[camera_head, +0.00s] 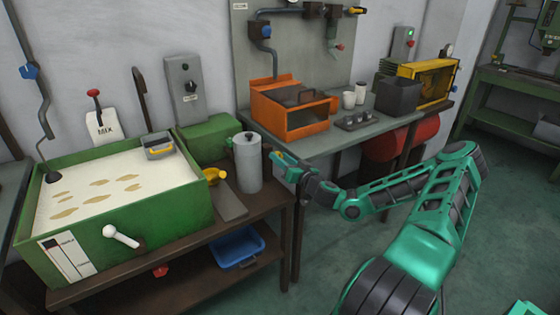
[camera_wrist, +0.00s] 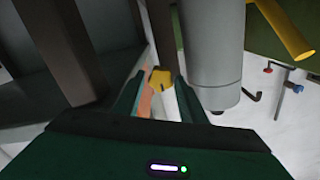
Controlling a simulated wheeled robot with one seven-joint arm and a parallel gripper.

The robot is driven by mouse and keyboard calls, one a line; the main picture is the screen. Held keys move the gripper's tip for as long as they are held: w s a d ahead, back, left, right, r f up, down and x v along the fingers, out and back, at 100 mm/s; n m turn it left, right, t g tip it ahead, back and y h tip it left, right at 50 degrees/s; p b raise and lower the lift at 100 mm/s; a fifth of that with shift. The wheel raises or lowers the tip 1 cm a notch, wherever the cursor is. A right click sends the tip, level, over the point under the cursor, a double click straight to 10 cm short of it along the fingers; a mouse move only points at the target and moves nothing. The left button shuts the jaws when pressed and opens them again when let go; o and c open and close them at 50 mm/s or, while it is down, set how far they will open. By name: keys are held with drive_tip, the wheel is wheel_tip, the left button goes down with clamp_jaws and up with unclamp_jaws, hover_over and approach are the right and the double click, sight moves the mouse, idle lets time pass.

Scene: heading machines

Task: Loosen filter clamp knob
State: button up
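A grey filter-like cylinder (camera_head: 248,165) stands upright on the brown bench, with a small black knob (camera_head: 250,136) on its top. In the wrist view the cylinder (camera_wrist: 210,45) appears upside down, its dark knob (camera_wrist: 218,112) lowest. Which part is the clamp knob is not clear. My gripper (camera_head: 277,160) is just right of the cylinder, apparently apart from it. In the wrist view its two fingers (camera_wrist: 160,88) stand apart, with a small yellow faceted piece (camera_wrist: 160,77) between the tips. I cannot tell whether they grip it or it lies beyond.
A yellow handle (camera_head: 214,175) sticks out left of the cylinder. A green tank (camera_head: 150,235) stands further left. An orange box (camera_head: 290,108) stands on the grey table behind my gripper. A blue bin (camera_head: 237,247) is on the lower shelf. Open floor lies at right.

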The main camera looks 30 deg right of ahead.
drive_tip(key=c, duration=0.8)
